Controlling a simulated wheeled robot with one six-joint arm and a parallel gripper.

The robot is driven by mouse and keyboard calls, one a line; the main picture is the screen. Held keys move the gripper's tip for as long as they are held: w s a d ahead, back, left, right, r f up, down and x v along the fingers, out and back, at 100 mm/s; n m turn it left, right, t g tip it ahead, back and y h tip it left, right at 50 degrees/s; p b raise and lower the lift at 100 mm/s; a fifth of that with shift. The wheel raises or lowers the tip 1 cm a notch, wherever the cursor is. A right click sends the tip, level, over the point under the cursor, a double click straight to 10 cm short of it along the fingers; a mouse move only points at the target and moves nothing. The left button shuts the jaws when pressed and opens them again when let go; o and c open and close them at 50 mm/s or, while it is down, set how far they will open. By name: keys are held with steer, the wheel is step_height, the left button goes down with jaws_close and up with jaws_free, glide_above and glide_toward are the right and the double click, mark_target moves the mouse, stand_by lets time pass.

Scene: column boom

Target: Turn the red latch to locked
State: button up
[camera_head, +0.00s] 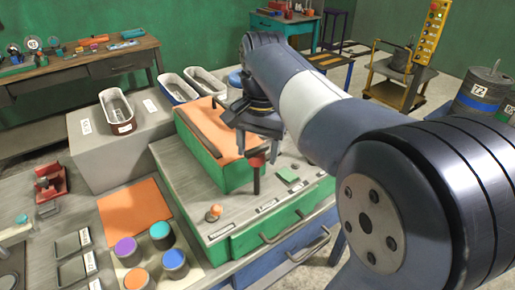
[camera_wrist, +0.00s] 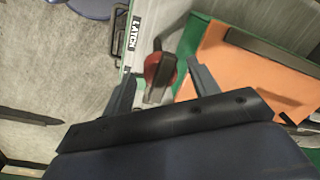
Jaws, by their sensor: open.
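The red latch (camera_wrist: 158,68) shows in the wrist view as a red part with a dark handle, beside a label reading LATCH (camera_wrist: 134,34). My gripper (camera_wrist: 160,76) is open, with one finger on each side of the latch. I cannot tell whether the fingers touch it. In the head view, my gripper (camera_head: 258,146) points down over the green-sided bench unit, and a bit of red latch (camera_head: 257,160) shows at its fingers. The gripper hides part of the latch, and its locked or unlocked position cannot be read.
A green box with an orange top (camera_head: 240,172) stands close behind the gripper. An orange knob (camera_head: 214,212) and a green pad (camera_head: 289,174) are on the grey surface nearby. Drawer handles (camera_head: 288,226) stick out at the front. Several colored-top cylinders stand at the lower left.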

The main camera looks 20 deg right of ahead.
steer(key=c, duration=1)
steer(key=shift+n+p, duration=0.4)
steer(key=n+p, duration=0.2)
steer(key=shift+r+n, duration=0.15)
steer(key=shift+n, duration=0.25)
steer(key=n+p, duration=0.3)
steer(key=n, duration=0.2)
steer(key=shift+n, duration=0.3)
steer(key=n+p, duration=0.2)
steer(key=n, duration=0.2)
steer(key=shift+w+g, duration=0.1)
steer(key=shift+g, duration=0.2)
steer(key=n+p, duration=0.1)
steer(key=n, duration=0.3)
steer(key=shift+n, duration=0.5)
